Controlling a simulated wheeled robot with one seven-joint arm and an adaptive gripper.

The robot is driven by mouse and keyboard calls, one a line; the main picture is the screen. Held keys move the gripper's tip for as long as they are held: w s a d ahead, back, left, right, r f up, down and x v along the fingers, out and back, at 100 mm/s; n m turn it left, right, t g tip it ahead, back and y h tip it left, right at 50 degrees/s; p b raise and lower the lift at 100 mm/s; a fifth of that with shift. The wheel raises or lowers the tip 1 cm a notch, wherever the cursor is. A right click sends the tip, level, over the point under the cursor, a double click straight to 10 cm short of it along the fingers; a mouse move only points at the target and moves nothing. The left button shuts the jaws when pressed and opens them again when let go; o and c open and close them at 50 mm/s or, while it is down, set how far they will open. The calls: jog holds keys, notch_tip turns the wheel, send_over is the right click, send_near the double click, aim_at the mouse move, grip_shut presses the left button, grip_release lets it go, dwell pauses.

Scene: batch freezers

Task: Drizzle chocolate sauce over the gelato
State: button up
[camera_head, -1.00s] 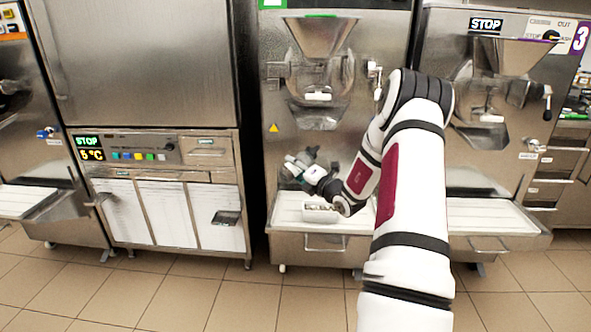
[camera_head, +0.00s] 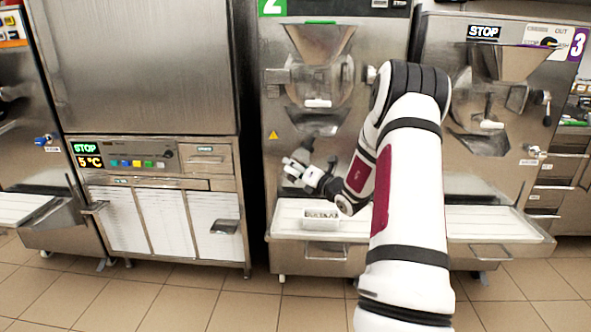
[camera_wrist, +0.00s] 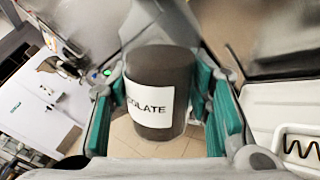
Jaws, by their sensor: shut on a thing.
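My gripper (camera_wrist: 168,100) is shut on a dark brown bottle (camera_wrist: 158,70), with teal pads on both sides of it. The bottle's white label shows the letters "OLATE"; its ends are not clear. In the head view my gripper (camera_head: 303,168) is small, above the tray of the middle machine, and the bottle is hard to make out. A small white tub (camera_head: 322,225) stands on that tray below my gripper, with dark marks at its top. In the wrist view, a dark wavy line lies on a pale surface in the white tub (camera_wrist: 264,125) at the right, beside my gripper.
The tub stands on the white drip tray (camera_head: 288,213) of the middle batch freezer (camera_head: 370,30), whose spout is above. Another freezer (camera_head: 490,90) stands to the right, and a cabinet (camera_head: 150,90) to the left. Tiled floor (camera_head: 230,305) in front is clear.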

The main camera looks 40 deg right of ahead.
jog(key=shift+r+n+b, duration=0.25)
jog(key=shift+n+b, duration=0.7)
jog(key=shift+n, duration=0.15)
jog(key=shift+r+n+b, duration=0.2)
jog(key=shift+n+b, duration=0.7)
jog(key=shift+n, duration=0.2)
jog(key=shift+r+n+b, duration=0.1)
jog(key=shift+n+b, duration=0.4)
jog(key=shift+b, duration=0.05)
jog(key=shift+r+n+b, duration=0.25)
jog(key=shift+n+b, duration=0.5)
jog(key=shift+b, duration=0.1)
jog(key=shift+r+n+b, duration=0.2)
jog(key=shift+n+b, duration=0.55)
jog(key=shift+b, duration=0.1)
jog(key=s+a, duration=0.3)
jog(key=s, duration=0.3)
jog(key=s+a+b, duration=0.1)
jog(key=s+a, duration=0.2)
jog(key=s, duration=0.4)
jog(key=shift+s+a, duration=0.25)
